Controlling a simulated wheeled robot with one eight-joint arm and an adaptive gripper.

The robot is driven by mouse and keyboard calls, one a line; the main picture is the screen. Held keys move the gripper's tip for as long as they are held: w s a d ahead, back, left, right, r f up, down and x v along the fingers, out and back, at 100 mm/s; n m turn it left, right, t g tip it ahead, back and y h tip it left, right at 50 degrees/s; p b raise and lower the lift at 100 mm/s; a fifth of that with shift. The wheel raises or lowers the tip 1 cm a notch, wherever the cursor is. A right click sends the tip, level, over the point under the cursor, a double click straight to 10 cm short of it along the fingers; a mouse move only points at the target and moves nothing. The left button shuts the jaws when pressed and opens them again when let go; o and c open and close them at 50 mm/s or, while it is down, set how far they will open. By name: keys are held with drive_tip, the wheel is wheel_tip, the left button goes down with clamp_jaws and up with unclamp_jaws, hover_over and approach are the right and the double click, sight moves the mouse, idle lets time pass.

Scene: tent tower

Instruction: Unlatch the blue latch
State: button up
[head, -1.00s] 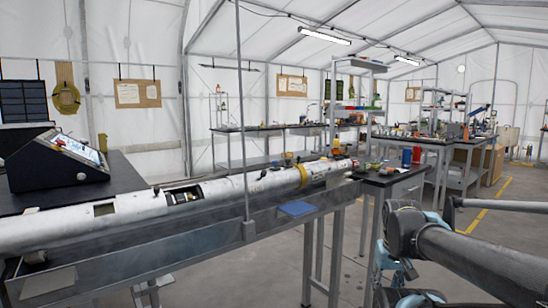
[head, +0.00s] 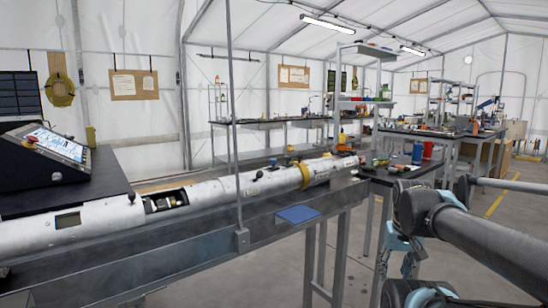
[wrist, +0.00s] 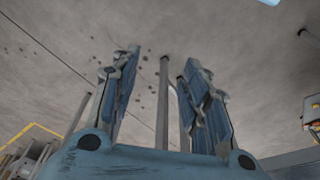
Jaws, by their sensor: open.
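A long white cylinder (head: 220,190) lies in a grey metal trough (head: 180,240) across the left and middle of the head view. A small flat blue piece (head: 298,214) sits on the trough's front edge. I cannot tell whether it is a latch, and no other clear blue latch shows. In the head view my arm is at the lower right, apart from the trough and the blue piece.
A thin upright pole (head: 232,130) stands at the trough's front. A dark table with a console (head: 45,155) is at the left. A table with a red cup (head: 427,151) stands beyond the cylinder's far end. Grey floor (head: 490,255) is open at the right.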

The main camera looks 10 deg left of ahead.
drive_tip(key=w+a+r, duration=0.4)
drive_tip(key=w+r, duration=0.1)
drive_tip(key=r, duration=0.4)
drive_tip(key=w+a+r, duration=0.3)
drive_tip(key=w+r, duration=0.3)
drive_tip(key=r, duration=0.2)
wheel_tip(320, 180, up, 26)
drive_tip(key=m+g, duration=0.2)
hover_over(273, 163)
drive_tip(key=w, duration=0.2)
drive_tip(key=f, duration=1.6)
drive_tip(key=shift+s+a+f, duration=0.1)
drive_tip(key=shift+s+f, duration=0.15)
drive_tip(key=shift+f, duration=0.1)
clamp_jaws()
